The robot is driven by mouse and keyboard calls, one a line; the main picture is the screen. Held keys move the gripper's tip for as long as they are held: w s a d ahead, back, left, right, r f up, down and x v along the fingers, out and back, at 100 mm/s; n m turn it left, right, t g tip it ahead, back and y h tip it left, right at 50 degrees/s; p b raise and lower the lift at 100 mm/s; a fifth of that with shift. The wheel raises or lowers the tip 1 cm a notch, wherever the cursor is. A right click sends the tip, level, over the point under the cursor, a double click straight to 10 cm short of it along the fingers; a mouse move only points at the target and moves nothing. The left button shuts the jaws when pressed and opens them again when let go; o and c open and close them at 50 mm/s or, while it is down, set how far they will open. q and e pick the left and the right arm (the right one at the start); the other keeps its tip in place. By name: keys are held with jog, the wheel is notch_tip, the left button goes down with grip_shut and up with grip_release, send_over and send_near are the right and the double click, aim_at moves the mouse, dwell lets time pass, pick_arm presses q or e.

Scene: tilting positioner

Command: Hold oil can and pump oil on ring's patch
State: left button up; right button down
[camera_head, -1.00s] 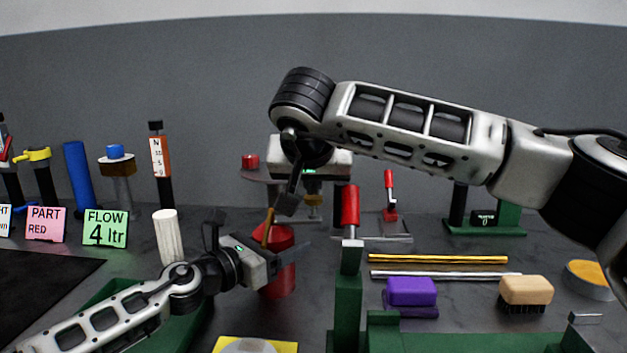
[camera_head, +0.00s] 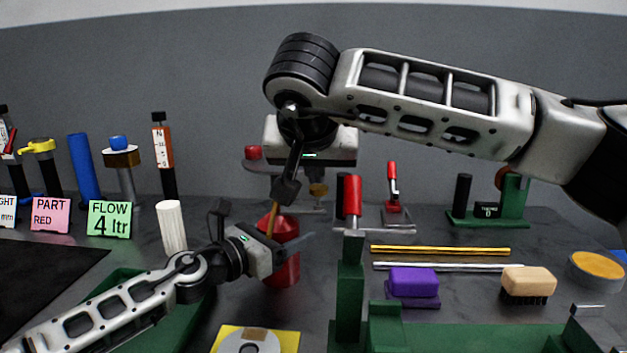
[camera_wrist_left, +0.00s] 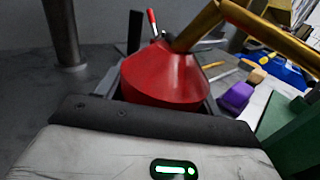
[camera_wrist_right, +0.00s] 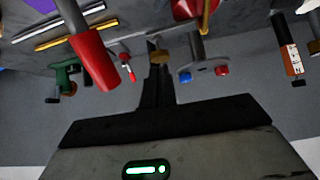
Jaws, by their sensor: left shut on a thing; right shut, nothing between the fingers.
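The red oil can (camera_head: 287,270) stands upright between the fingers of my left gripper (camera_head: 290,248). That gripper is shut around it. The left wrist view shows the can's red cone (camera_wrist_left: 170,78) with gold tubes rising from it. My right gripper (camera_head: 286,192) is shut and empty, pointing down just above the can's top; I cannot tell whether it touches. In the right wrist view the can's red body (camera_wrist_right: 190,10) is at the top edge. A grey ring (camera_head: 232,346) with a brown patch (camera_head: 254,334) lies on a yellow plate (camera_head: 290,340), partly cut off below.
A green fixture (camera_head: 349,300) and a red-handled clamp (camera_head: 352,197) stand right of the can. A purple block (camera_head: 413,282), a brush (camera_head: 528,282) and two rods (camera_head: 440,251) lie farther right. A white fluted cylinder (camera_head: 171,226) stands to the left.

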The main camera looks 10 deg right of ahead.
pick_arm(q)
jog(key=shift+a, duration=0.25)
pick_arm(e)
jog(key=shift+s+a+r, duration=0.35)
jog(key=shift+s+r, duration=0.15)
jog(key=shift+r, duration=0.1)
jog(key=shift+s+a+r, duration=0.35)
jog(key=shift+s+r, duration=0.15)
jog(key=shift+r, duration=0.1)
pick_arm(q)
jog(key=o, duration=1.4)
jog(key=shift+f, duration=0.1)
jog(key=shift+s+a, duration=0.2)
jog(key=shift+a, duration=0.1)
jog(key=v, duration=1.1)
jog(key=shift+s+a, duration=0.1)
jog(key=shift+s, duration=0.05)
